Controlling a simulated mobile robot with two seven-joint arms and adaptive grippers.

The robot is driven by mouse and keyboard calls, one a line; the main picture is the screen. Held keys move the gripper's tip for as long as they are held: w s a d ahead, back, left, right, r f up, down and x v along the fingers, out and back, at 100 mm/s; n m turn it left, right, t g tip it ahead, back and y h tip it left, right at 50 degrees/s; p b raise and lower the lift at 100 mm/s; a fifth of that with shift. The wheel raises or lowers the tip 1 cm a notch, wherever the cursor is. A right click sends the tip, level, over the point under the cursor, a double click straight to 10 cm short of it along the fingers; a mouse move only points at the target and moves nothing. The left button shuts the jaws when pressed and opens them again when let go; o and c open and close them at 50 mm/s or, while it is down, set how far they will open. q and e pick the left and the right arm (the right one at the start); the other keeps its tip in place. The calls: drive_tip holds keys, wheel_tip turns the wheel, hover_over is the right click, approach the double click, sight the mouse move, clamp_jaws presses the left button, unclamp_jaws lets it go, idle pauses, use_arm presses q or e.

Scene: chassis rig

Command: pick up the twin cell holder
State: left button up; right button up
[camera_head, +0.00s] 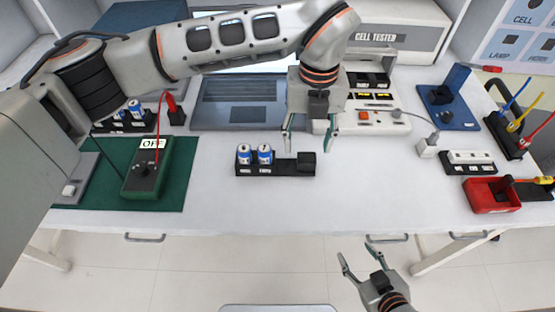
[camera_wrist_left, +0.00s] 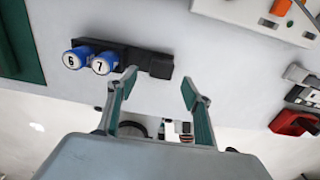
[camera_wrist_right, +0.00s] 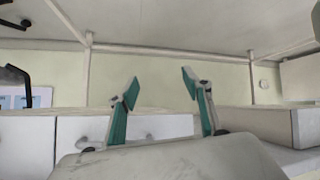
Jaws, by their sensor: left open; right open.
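The twin cell holder (camera_head: 277,170) is a black tray on the white table, with two blue-and-white cells (camera_head: 254,155) standing in its left part and a black block at its right end. In the left wrist view the holder (camera_wrist_left: 140,57) lies beyond the fingertips, and its cells (camera_wrist_left: 89,59) read 6 and 7. My left gripper (camera_head: 309,148) is open and empty, above the holder's right end; it also shows in the left wrist view (camera_wrist_left: 158,82). My right gripper (camera_head: 355,258) is open and empty, in front of the table and below its edge.
A green multimeter (camera_head: 147,170) lies on a green mat at left. A laptop (camera_head: 238,112) stands behind the holder, and the cell tester (camera_head: 390,45) is at the back. A red bin (camera_head: 490,197) and a black socket strip (camera_head: 470,163) are at right.

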sight(307, 157)
use_arm(q)
wheel_tip(307, 157, down, 6)
drive_tip(key=shift+d+f+b, duration=0.15)
drive_tip(key=shift+f+b, duration=0.1)
drive_tip(key=shift+b, duration=0.35)
drive_tip(key=c, duration=1.2)
